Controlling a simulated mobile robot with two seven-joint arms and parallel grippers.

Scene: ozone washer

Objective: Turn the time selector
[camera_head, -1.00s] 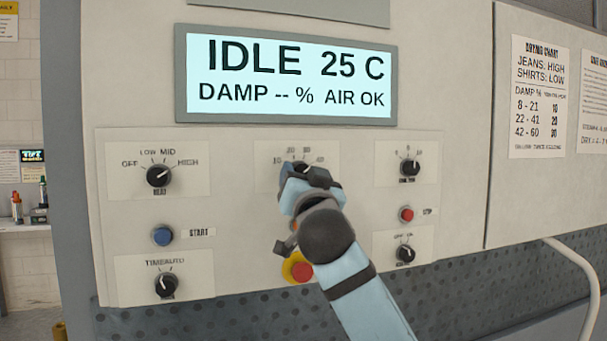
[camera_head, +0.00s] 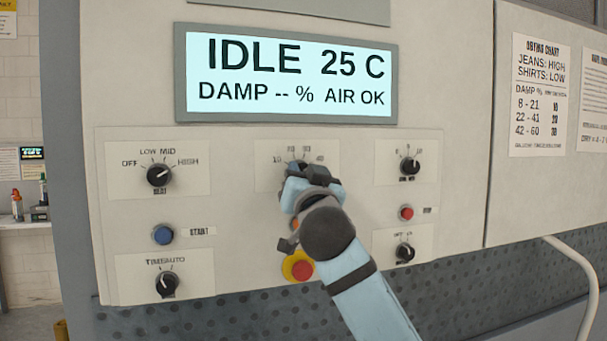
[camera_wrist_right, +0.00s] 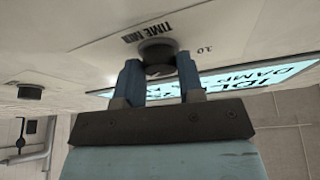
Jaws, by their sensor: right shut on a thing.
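The time selector is a black round knob (camera_wrist_right: 158,58) on the panel, marked "TIME MIN" in the right wrist view. In the head view only the top of the time selector (camera_head: 297,165) shows, under a dial scale running from 10 at the left to about 40 at the right. My right gripper (camera_wrist_right: 158,75) has one blue finger on each side of the knob and is shut on it. In the head view my right gripper (camera_head: 302,178) and wrist hide most of the knob and its pointer. My left gripper is not in view.
Around it on the panel are the heat knob (camera_head: 159,176), blue start button (camera_head: 163,235), lower-left auto/time knob (camera_head: 166,284), upper-right knob (camera_head: 409,167), red stop button (camera_head: 406,213) and lower-right knob (camera_head: 405,252). A red button with yellow ring (camera_head: 301,269) sits close below my right arm. The display (camera_head: 290,78) reads IDLE.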

